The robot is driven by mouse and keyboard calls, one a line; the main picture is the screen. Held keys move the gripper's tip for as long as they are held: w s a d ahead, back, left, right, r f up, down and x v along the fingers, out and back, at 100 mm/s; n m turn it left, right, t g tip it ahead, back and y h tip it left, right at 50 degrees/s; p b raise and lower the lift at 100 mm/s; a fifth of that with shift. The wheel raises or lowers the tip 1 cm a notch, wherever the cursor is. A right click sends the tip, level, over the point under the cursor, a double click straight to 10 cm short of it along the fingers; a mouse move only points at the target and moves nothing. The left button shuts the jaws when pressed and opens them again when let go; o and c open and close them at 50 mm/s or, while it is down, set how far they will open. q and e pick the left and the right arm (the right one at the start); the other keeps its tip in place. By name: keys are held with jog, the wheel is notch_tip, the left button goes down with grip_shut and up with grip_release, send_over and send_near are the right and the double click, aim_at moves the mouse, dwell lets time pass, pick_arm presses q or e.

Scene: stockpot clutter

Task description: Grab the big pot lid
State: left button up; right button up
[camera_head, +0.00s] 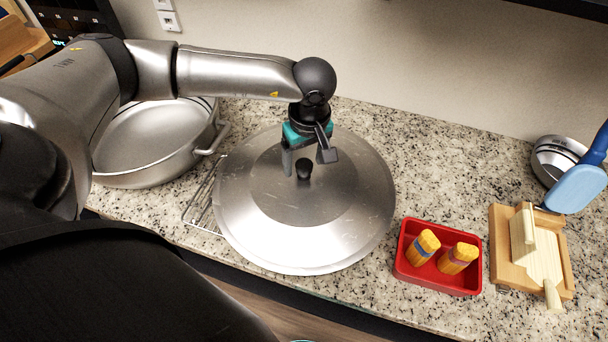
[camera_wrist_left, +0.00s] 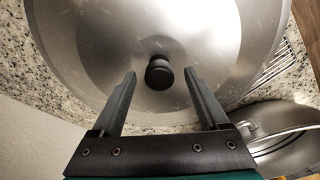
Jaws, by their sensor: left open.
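The big pot lid (camera_head: 305,235) is a wide round silver metal disc with a black knob (camera_head: 304,169) at its middle. It lies on the granite counter. My left gripper (camera_head: 308,160) is open above the lid, with its fingers pointing down near the knob. In the left wrist view the black knob (camera_wrist_left: 159,73) sits just beyond the two fingertips, centred near the gap between the open fingers (camera_wrist_left: 160,82). Nothing is held between the fingers. The lid (camera_wrist_left: 95,45) fills most of that view. My right gripper is not in view.
A large silver pan (camera_head: 150,145) stands left of the lid, with a wire rack (camera_head: 203,205) between them. A red tray (camera_head: 437,280) with two yellow-orange items, a wooden board (camera_head: 560,250), a blue spatula (camera_head: 577,188) and metal bowls (camera_head: 553,157) are on the right.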

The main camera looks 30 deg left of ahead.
pick_arm(q)
jog(key=shift+w+a+f, duration=0.15)
jog(key=shift+f, duration=1.15)
grip_shut()
jog(key=shift+w+r, duration=0.1)
jog(key=shift+r, duration=0.05)
